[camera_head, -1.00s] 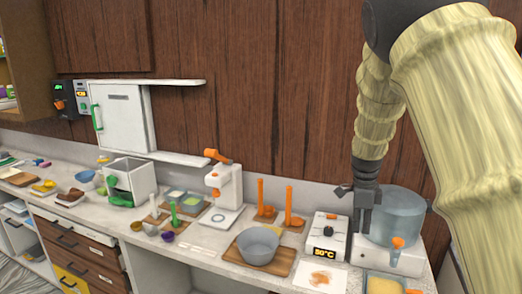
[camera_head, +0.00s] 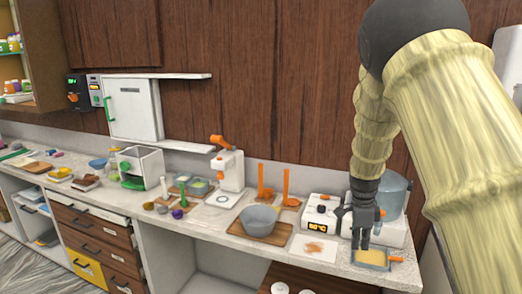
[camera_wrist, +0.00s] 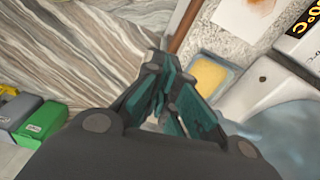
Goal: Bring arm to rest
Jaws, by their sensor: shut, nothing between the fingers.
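My arm reaches down from the upper right in the head view. My gripper (camera_head: 364,240) hangs at its end with the fingers pointing down, over the right part of the counter. It is shut and empty. In the wrist view its dark and teal fingers (camera_wrist: 172,82) meet at the middle. A small tray with yellow contents (camera_head: 371,261) lies on the counter close by the fingertips; it also shows in the wrist view (camera_wrist: 211,74), to the right of the fingers. I cannot tell whether the fingers touch it.
A cooker unit with an orange display (camera_head: 318,227) and a bluish pot (camera_head: 397,192) stand right behind the gripper. A grey bowl (camera_head: 258,219) sits on a wooden board to the left. The counter's front edge (camera_head: 330,278) is near.

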